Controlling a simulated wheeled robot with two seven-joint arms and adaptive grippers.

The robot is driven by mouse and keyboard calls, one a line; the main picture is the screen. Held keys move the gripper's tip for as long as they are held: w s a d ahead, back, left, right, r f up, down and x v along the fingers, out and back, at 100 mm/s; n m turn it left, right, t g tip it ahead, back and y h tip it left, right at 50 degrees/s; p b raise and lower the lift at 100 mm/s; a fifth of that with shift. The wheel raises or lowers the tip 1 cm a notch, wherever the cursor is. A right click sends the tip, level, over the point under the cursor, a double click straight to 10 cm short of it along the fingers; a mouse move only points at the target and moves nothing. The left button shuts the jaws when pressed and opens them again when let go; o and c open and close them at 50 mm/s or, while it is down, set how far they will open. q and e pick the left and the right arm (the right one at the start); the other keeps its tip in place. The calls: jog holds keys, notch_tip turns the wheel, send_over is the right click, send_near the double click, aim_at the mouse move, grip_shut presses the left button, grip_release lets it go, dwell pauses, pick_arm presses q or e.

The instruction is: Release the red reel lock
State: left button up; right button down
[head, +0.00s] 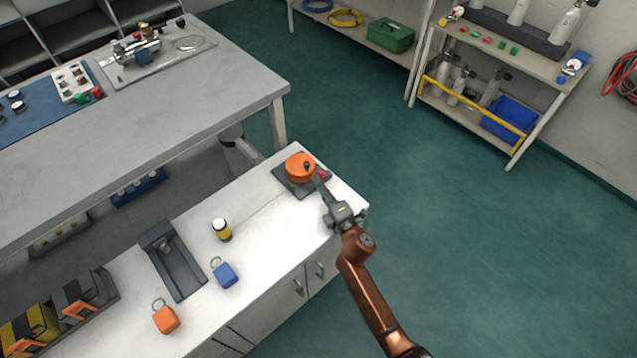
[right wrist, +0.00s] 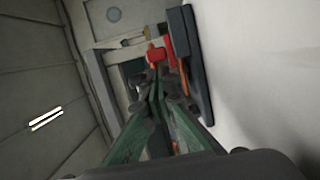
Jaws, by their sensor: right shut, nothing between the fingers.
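The orange reel (head: 299,166) sits on a dark base plate (head: 291,187) near the far right corner of the white counter. The red reel lock (head: 325,174) is on the right side of the plate, partly hidden by my gripper in the head view. My right gripper (head: 320,181) is shut and empty, with its fingertips close to the lock. In the right wrist view the shut fingers (right wrist: 155,84) point toward the red lock (right wrist: 157,54), which stands beside the dark plate (right wrist: 197,70). Whether they touch is unclear. My left gripper is not in view.
A grey workbench (head: 190,95) stands behind. The green floor at right is open.

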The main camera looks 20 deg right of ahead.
aim_at(324, 174)
jog(key=shift+d, duration=0.2)
jog(key=shift+w+d, duration=0.3)
jog(key=shift+d, duration=0.4)
jog(key=shift+w+d, duration=0.25)
jog(key=shift+d, duration=0.4)
jog(key=a, duration=0.2)
jog(key=s+a, duration=0.1)
jog(key=a, duration=0.1)
jog(key=shift+s+a, duration=0.15)
jog(key=shift+s, duration=0.05)
jog(key=s, duration=0.3)
jog(key=s+p, duration=0.1)
jog(key=s, duration=0.2)
jog(key=s+d+p, duration=0.1)
jog(key=s, duration=0.2)
jog(key=shift+d+r, duration=0.1)
pick_arm(q)
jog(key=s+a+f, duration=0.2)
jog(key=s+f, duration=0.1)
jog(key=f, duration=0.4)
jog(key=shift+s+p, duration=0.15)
jog(key=shift+p, duration=0.2)
pick_arm(e)
jog(key=shift+s, duration=0.5)
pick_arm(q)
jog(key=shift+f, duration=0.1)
